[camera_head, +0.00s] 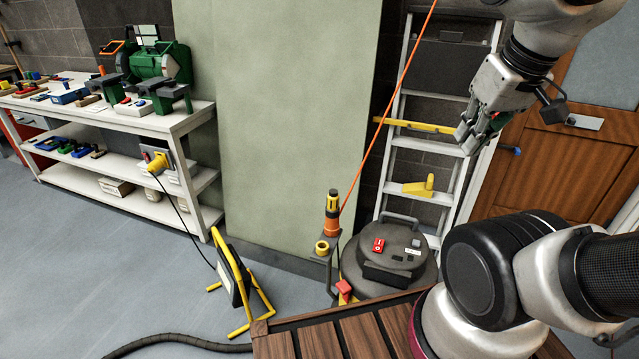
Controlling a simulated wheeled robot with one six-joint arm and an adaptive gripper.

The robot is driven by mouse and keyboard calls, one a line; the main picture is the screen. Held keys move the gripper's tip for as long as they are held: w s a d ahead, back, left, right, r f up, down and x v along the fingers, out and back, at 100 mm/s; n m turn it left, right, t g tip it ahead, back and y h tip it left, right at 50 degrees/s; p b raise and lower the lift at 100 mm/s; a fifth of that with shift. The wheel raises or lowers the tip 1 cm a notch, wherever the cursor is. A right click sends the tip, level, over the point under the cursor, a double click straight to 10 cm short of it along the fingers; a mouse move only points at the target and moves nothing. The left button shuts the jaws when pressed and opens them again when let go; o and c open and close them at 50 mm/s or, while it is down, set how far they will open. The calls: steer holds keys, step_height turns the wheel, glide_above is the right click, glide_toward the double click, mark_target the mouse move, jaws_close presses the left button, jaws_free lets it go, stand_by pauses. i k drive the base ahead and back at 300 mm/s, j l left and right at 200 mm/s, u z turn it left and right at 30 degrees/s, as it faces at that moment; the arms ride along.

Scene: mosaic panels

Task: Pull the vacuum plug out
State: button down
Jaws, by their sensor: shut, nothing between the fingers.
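A round dark grey machine (388,262) with a handle and a red switch, possibly the vacuum, stands on the floor behind the wooden surface. Beside its left side, a yellow, black and orange connector (332,214) stands upright on a grey bracket. An orange cord (384,115) runs from near it up past the top edge. A separate yellow plug (156,164) sits at a grey socket box on the workbench end, with a black cable leading down to the lamp. I cannot tell which is the vacuum plug. My gripper (474,142) is shut and empty, high at the right, apart from both.
A yellow work lamp (236,280) stands on the floor. A ladder (425,152) with yellow parts leans behind my gripper. A white workbench (150,122) at the left holds a green machine (160,65) and tools. A dark hose (180,343) crosses the floor.

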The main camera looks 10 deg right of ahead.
mark_target(333, 198)
steer(key=k+j+z, duration=0.1)
steer(key=j, duration=0.2)
steer(key=k+j, duration=0.1)
steer(key=j, duration=0.2)
steer(key=i+j+z, duration=0.15)
steer(key=j, duration=0.25)
steer(key=j+z, duration=0.1)
steer(key=j, duration=0.3)
steer(key=i+j+z, duration=0.15)
steer(key=j, duration=0.25)
steer(key=i+j+z, duration=0.25)
steer(key=i+j, duration=0.2)
steer(key=i, duration=0.1)
